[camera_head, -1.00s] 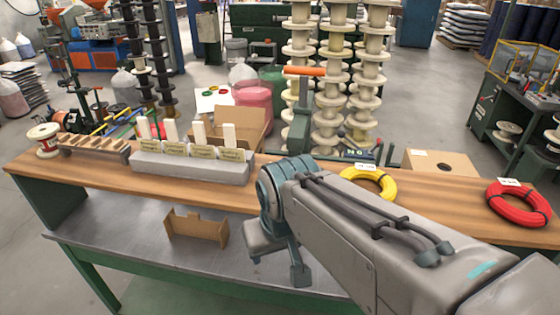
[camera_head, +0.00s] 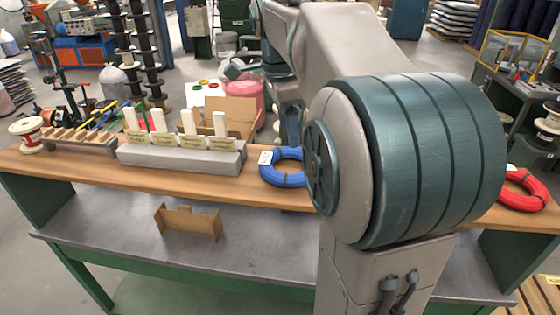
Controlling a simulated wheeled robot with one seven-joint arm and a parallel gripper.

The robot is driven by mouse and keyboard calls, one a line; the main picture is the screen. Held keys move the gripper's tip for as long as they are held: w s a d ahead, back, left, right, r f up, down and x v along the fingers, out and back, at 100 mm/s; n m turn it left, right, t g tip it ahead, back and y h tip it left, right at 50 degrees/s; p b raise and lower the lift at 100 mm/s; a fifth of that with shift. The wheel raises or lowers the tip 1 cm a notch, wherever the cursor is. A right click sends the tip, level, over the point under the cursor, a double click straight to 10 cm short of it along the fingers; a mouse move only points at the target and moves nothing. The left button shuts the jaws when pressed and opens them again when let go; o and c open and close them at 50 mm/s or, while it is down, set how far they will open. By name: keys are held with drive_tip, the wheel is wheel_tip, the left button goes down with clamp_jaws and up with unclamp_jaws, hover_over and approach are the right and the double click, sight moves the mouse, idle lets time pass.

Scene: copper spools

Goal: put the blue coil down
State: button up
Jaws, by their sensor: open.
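The blue coil (camera_head: 268,176) lies flat on the wooden bench top, just right of the grey block with white uprights. It has a white tag at its left side, and my arm hides its right edge. My gripper (camera_head: 263,103) is open, with its fingers spread above and behind the coil. One finger points left, clear of the coil; the other hangs down close to the coil's far edge. I cannot tell whether that finger touches it.
A grey block (camera_head: 180,158) with labels and white uprights stands left of the coil. A red coil (camera_head: 522,192) lies at the right end. An open cardboard box (camera_head: 238,112) is behind the bench. A cardboard piece (camera_head: 188,221) sits on the lower shelf. My arm covers the bench middle.

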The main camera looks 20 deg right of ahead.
hover_over(295, 174)
drive_tip(key=f, duration=0.5)
drive_tip(key=a+f, duration=0.1)
drive_tip(key=f, duration=0.1)
drive_tip(key=shift+f, duration=0.3)
drive_tip(key=shift+d+f+p, duration=0.25)
drive_tip(key=shift+f+p, duration=0.05)
drive_tip(key=shift+f, duration=1)
drive_tip(key=shift+d+f+p, duration=0.2)
drive_tip(key=shift+f+p, duration=0.1)
drive_tip(key=shift+f, duration=1)
clamp_jaws()
